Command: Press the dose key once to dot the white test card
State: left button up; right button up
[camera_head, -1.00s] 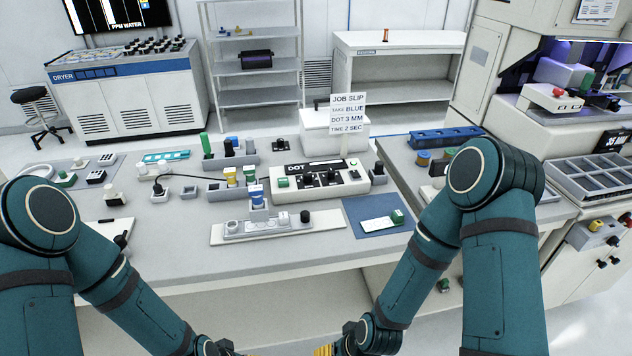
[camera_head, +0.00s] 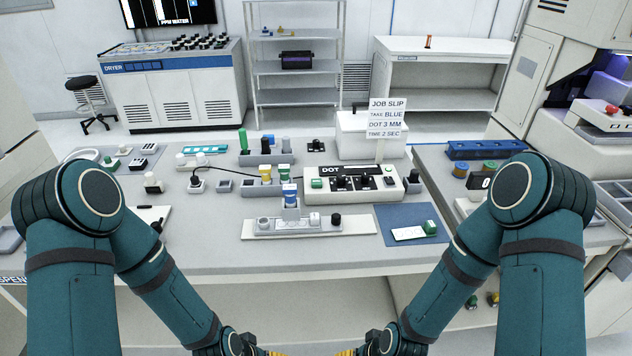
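The white test card (camera_head: 408,233) lies on a blue mat (camera_head: 395,215) at the right of the bench, with a green block (camera_head: 431,227) at its right end. The dispenser box marked DOT (camera_head: 352,196) stands behind, with a green key (camera_head: 317,183) on its left and black knobs; which key is the dose key I cannot tell. A blue-banded barrel (camera_head: 290,193) stands upright in a fixture on a white plate (camera_head: 345,225). My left gripper (camera_head: 262,350) and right gripper (camera_head: 358,350) are low at the bottom edge, before the bench, with fingertips mostly cut off.
A job slip (camera_head: 386,118) reads take BLUE, dot 3 MM, time 2 SEC. Small parts crowd the bench's left. The bench's front strip (camera_head: 300,255) is clear.

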jog(key=shift+c, duration=0.4)
grip_shut()
dwell(0.8)
